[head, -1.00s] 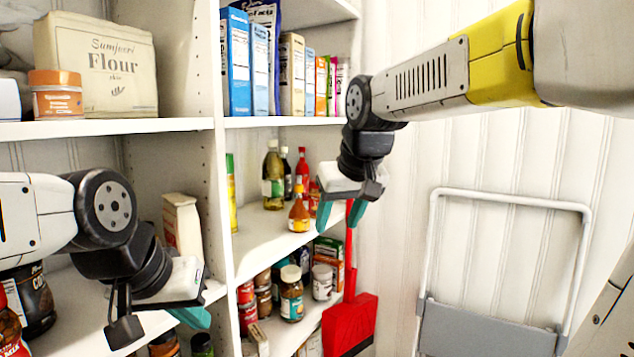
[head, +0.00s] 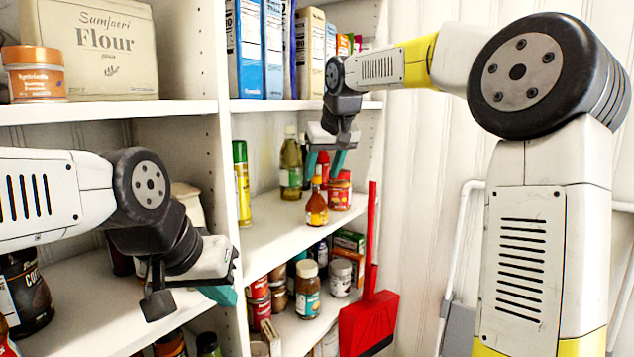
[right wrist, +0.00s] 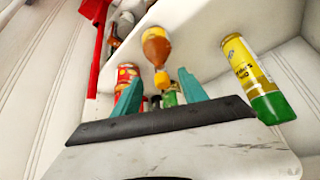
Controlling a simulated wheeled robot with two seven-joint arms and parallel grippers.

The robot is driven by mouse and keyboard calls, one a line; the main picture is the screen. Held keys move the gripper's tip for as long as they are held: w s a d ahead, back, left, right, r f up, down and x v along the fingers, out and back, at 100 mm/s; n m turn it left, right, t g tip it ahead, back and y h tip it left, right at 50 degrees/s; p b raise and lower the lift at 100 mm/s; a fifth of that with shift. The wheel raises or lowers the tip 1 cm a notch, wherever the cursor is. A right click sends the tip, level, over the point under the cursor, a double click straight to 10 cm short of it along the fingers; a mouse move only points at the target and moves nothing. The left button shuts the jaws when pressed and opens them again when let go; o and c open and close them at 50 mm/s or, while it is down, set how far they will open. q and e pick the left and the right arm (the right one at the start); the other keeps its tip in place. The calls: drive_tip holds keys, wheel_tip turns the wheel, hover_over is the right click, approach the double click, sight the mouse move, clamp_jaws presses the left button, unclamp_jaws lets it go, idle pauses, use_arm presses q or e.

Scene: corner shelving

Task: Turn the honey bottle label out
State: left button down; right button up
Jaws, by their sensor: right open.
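My right gripper (head: 324,166) is open, with teal fingers pointing down just above and behind the bottle's cap. Its fingers show apart and empty in the right wrist view (right wrist: 158,90). My left gripper (head: 222,294) hangs at the left shelf, away from the bottle; its jaw gap is hidden.
Close by stand a green-yellow spray can (head: 243,185), an oil bottle (head: 290,165) and a red jar (head: 340,190). Boxes (head: 272,50) fill the shelf above. Jars (head: 307,290) stand below. A red dustpan (head: 368,322) leans at the shelf's right end.

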sight(318, 175)
drive_tip(key=shift+w+a, duration=0.2)
drive_tip(key=shift+w, duration=0.3)
drive_tip(key=shift+w+a, duration=0.2)
drive_tip(key=shift+w, duration=0.25)
drive_tip(key=shift+x, duration=2.4)
drive_tip(key=shift+s+d+f, duration=0.1)
drive_tip(key=shift+s, duration=0.05)
clamp_jaws()
